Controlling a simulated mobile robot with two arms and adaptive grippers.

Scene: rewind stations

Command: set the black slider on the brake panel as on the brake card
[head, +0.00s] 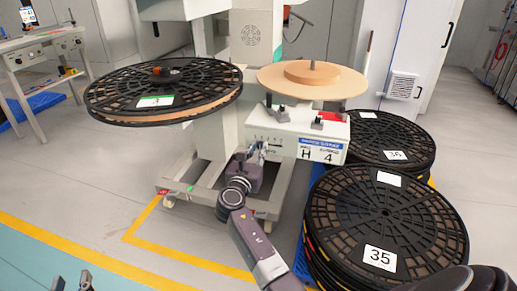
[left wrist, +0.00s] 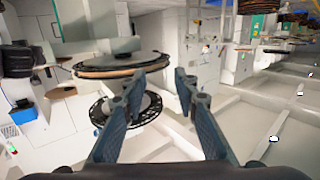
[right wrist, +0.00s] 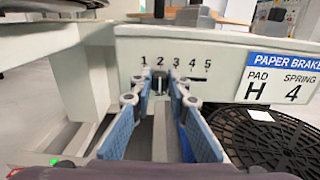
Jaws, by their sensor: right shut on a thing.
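The brake panel (right wrist: 228,65) is a pale box front with a row of numbers 1 to 5 above a slot; it also shows in the head view (head: 283,128). My right gripper (right wrist: 160,80) is shut on the black slider (right wrist: 160,76), below about the 2; the fingers partly hide it. The brake card (right wrist: 283,78), blue and white, reads PAPER BRAKE, PAD H, SPRING 4; it is right of the scale and also shows in the head view (head: 320,150). My left gripper (left wrist: 157,85) is open and empty, away from the panel, at the lower left of the head view (head: 72,281).
A black reel marked 3 (head: 205,82) and a brown disc (head: 340,80) sit on the machine above the panel. Stacked black reels marked 35 (head: 420,215) and 36 (head: 418,142) stand at the right. Floor at the left is clear; a workbench (head: 40,45) stands behind.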

